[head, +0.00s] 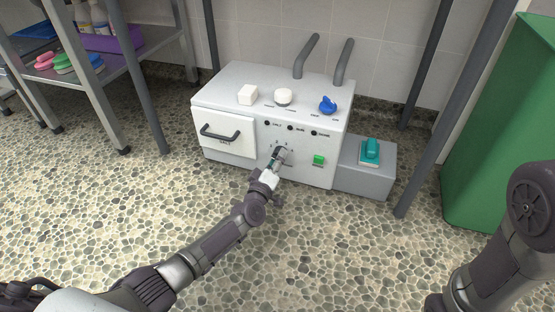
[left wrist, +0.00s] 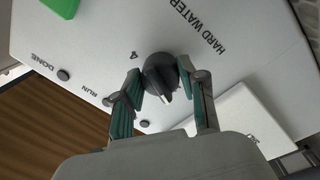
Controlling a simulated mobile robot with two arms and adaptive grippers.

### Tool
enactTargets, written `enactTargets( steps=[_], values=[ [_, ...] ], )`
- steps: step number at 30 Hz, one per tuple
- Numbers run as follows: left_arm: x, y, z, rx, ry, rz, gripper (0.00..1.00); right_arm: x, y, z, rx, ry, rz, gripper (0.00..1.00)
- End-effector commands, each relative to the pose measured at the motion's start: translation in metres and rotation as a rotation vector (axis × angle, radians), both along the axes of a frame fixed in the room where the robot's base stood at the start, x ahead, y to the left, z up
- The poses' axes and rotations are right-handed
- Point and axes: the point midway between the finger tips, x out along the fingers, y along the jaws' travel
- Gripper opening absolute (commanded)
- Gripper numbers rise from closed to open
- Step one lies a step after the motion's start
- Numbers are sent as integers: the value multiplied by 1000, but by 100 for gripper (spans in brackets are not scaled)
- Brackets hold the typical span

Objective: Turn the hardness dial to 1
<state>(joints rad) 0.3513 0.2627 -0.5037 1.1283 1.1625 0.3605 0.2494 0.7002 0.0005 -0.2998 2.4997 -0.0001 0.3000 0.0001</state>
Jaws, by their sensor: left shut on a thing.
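The hardness dial (left wrist: 160,72) is a small dark round knob with a white pointer mark on the panel. In the left wrist view its pointer points toward the bottom of the picture. A 4 is printed beside it and HARD WATER near it; the other numbers are hidden or too small to read. My left gripper (head: 279,154) is at the front of the white machine (head: 300,170) and covers most of the dial in the head view. Its teal-padded fingers are shut on the dial, one on each side. My right gripper is out of view.
The machine's front has a drawer with a dark handle (head: 220,133) and a green button (head: 319,160). A white cube (head: 247,95), a white knob (head: 284,97) and a blue knob (head: 327,105) are on top. A grey block with a teal brush (head: 370,150) stands right.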

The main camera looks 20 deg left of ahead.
Motion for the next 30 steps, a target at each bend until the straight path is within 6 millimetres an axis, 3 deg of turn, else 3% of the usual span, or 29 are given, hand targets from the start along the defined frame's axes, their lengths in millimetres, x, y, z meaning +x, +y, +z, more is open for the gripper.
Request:
enactTargets(
  steps=[9,24,25,29,30],
  values=[
    [0,1,-1,-106,5,2,7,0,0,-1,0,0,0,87],
    [0,1,-1,-126,6,3,7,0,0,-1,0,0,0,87],
    [0,2,-1,-126,6,3,45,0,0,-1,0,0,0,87],
    [0,1,-1,-125,6,3,66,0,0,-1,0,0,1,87],
    [0,1,-1,-125,5,2,67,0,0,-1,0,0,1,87]
  ],
)
